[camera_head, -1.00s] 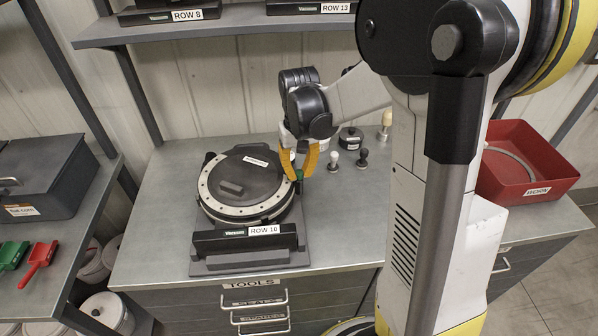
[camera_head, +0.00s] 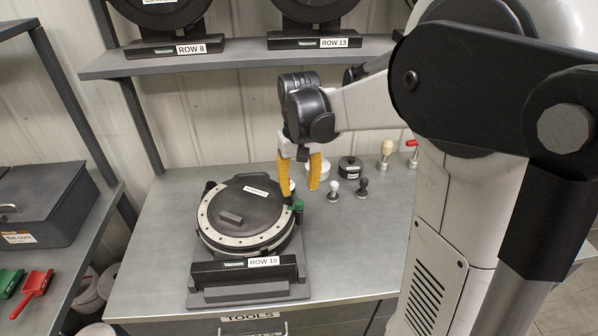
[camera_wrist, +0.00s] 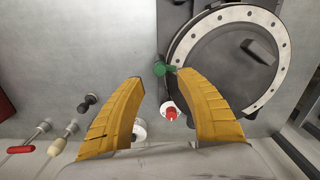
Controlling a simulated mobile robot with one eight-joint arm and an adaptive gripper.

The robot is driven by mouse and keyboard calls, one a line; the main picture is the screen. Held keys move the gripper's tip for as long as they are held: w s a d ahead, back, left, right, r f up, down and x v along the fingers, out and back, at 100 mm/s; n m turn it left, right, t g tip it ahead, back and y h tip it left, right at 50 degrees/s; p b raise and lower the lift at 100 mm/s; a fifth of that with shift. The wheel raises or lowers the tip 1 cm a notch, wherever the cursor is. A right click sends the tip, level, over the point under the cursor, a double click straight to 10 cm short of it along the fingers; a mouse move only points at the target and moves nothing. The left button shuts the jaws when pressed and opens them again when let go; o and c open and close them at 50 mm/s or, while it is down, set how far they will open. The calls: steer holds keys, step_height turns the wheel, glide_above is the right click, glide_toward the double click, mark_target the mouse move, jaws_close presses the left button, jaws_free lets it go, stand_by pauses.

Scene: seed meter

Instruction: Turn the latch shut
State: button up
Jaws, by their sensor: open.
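The seed meter (camera_head: 268,197) lies on the grey bench, a round dark lid with a pale holed ring on a base marked ROW 10. A green latch (camera_head: 298,206) sits at the ring's right edge; it also shows in the wrist view (camera_wrist: 160,68), with an arm reaching to the ring's edge. My gripper (camera_head: 301,188) hangs above the bench just behind the latch, its two yellow fingers apart and empty. In the wrist view the gripper's fingertips (camera_wrist: 158,74) spread either side, the right one close beside the latch. I cannot tell whether it touches.
A white-topped knob (camera_head: 334,189) and a black knob (camera_head: 362,187) stand right of the gripper. A black canister (camera_head: 350,167) and wooden-handled tool (camera_head: 386,152) stand behind. A red-topped item (camera_wrist: 170,113) lies between the fingers in the wrist view.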

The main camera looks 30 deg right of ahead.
mark_target(299, 202)
step_height(299, 202, up, 6)
stand_by(0.6)
steer(key=s+a+f+t+b, duration=0.1)
steer(key=s+a+t, duration=0.1)
steer(key=s+a, duration=0.1)
steer(key=s+a+f+n+t+b, duration=0.1)
steer(key=s+a+f+t+b, duration=0.1)
steer(key=s, duration=0.4)
steer(key=s+a+f+n+t+b, duration=0.1)
steer(key=s+a+t+b, duration=0.1)
steer(key=s+a, duration=0.2)
steer(key=shift+s+a+f+t, duration=0.25)
steer(key=shift+a+f+t, duration=0.05)
steer(key=shift+a+f, duration=0.1)
steer(key=shift+s+a+f+n, duration=0.15)
steer(key=shift+s+f+n, duration=0.1)
steer(key=shift+f+n, duration=0.1)
